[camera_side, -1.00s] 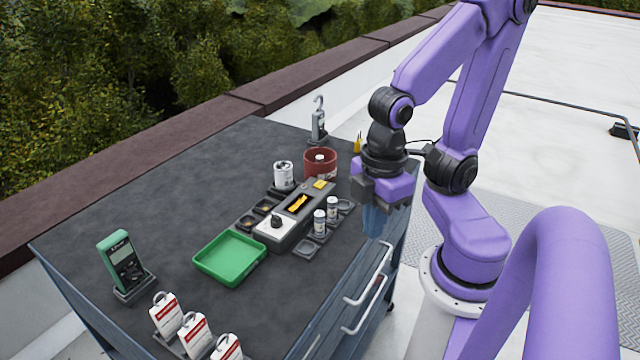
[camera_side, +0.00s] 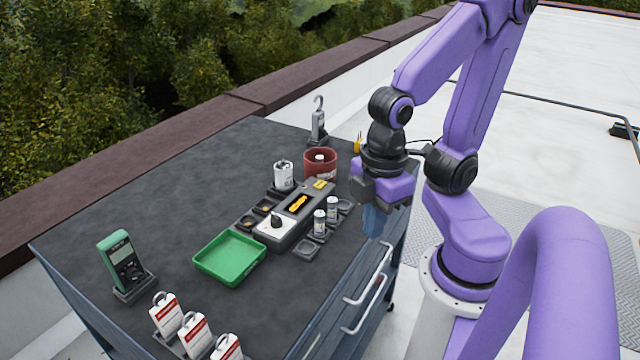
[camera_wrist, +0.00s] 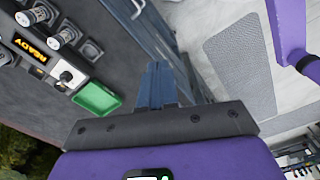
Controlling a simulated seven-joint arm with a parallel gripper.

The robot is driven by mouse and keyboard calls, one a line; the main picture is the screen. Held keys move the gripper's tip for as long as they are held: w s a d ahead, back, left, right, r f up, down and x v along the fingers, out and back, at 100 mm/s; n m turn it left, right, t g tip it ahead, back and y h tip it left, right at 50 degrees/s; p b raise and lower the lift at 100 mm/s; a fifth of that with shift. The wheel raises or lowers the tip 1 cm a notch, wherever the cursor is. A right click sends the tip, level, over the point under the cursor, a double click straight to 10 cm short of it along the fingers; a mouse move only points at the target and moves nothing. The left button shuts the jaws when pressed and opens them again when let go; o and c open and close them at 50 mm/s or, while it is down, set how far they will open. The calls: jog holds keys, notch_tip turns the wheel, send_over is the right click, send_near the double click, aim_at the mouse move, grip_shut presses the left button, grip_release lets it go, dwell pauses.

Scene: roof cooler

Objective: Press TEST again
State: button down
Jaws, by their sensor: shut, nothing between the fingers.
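The grey tester (camera_side: 277,233) lies on the dark cart top in the side view. It has a white panel with a black knob (camera_side: 277,221), a dark display (camera_side: 298,203) with orange lettering, and a yellow patch (camera_side: 320,184) at its far end. In the wrist view the display (camera_wrist: 37,48) reads READY. No TEST marking is legible, so I cannot tell which part is TEST. My gripper (camera_side: 373,222) is shut and empty, pointing down at the cart's right edge, right of the tester and apart from it. Its blue fingers (camera_wrist: 156,82) also show in the wrist view.
Two small vials (camera_side: 326,215) stand right of the tester. A white can (camera_side: 283,175) and a red pot (camera_side: 320,163) stand behind it. A green tray (camera_side: 230,258), a green meter (camera_side: 122,262) and red-white tags (camera_side: 194,334) are nearer.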

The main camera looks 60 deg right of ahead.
jog(key=shift+w, duration=0.1)
jog(key=w+d+f+m+g+y, duration=0.1)
jog(key=w+m+g+y, duration=0.15)
jog(key=w+m, duration=0.75)
jog(key=m+t+y, duration=0.3)
jog(key=m+t, duration=0.6)
jog(key=m, duration=1.2)
send_over(324, 183)
notch_tip(324, 183, down, 3)
jog(key=shift+a+r, duration=0.1)
jog(key=shift+f, duration=4.45)
